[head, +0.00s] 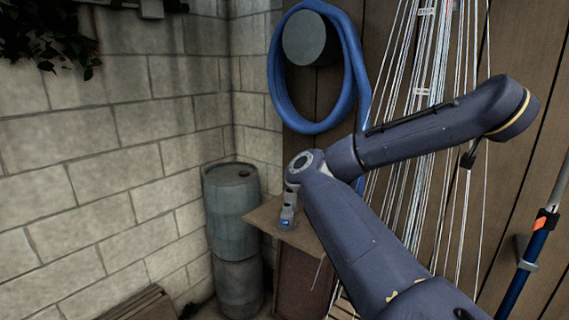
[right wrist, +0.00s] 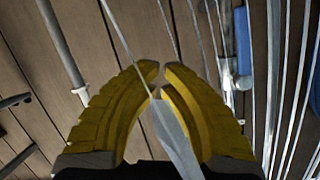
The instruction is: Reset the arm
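My dark blue-grey arm rises from the lower right of the head view, bends at an elbow beside the wooden stand, and reaches back up to the right. Its gripper cannot be made out there. In the right wrist view, my right gripper (right wrist: 161,78) has thick yellow fingers curved inward, with their tips almost meeting. A pale strand (right wrist: 125,45) crosses the left fingertip, and a wider pale strip (right wrist: 174,135) lies between the fingers. I see nothing clearly pinched at the tips. My left gripper is not in view.
Many taut white strands (head: 420,120) hang behind my forearm, close to it. A blue hose (head: 277,85) hangs coiled on the plank wall. Grey-blue barrels (head: 230,210) and a wooden stand (head: 262,217) stand left of my elbow. A blue pole (head: 528,265) leans at far right.

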